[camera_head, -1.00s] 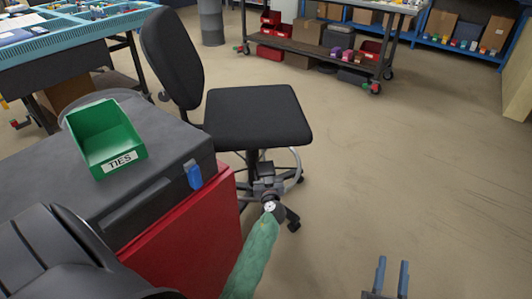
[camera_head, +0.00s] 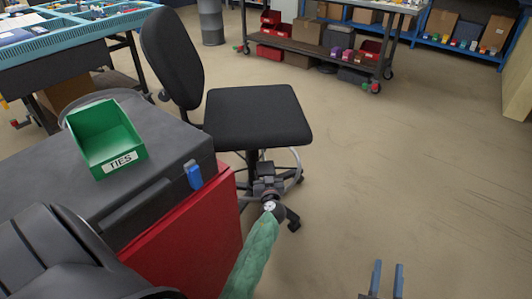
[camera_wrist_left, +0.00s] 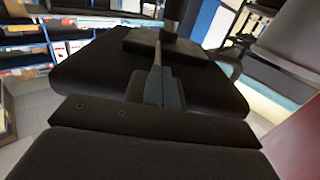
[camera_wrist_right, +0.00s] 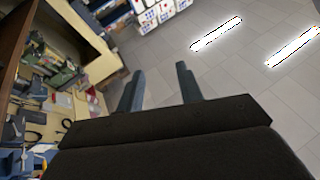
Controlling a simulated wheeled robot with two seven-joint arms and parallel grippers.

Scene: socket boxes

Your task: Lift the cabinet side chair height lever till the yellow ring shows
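The black chair (camera_head: 258,118) stands beside the red cabinet (camera_head: 195,240) with the dark top. My left gripper (camera_head: 266,180) is low beside the chair's column, under the front of the seat. In the left wrist view my left gripper's fingers (camera_wrist_left: 162,88) are close together, pointing under the dark seat (camera_wrist_left: 85,75) toward a dark block of its mechanism (camera_wrist_left: 182,50). I cannot make out the height lever clearly or whether it is between the fingers. No yellow ring shows. My right gripper (camera_head: 386,280) is open and empty over bare floor; its parted fingers show in the right wrist view (camera_wrist_right: 160,88).
A green bin (camera_head: 108,138) labelled TIES stands on the cabinet top. A blue-topped workbench (camera_head: 70,32) is at the back left. A wheeled cart with red bins (camera_head: 275,38) stands behind the chair. The floor to the right is clear.

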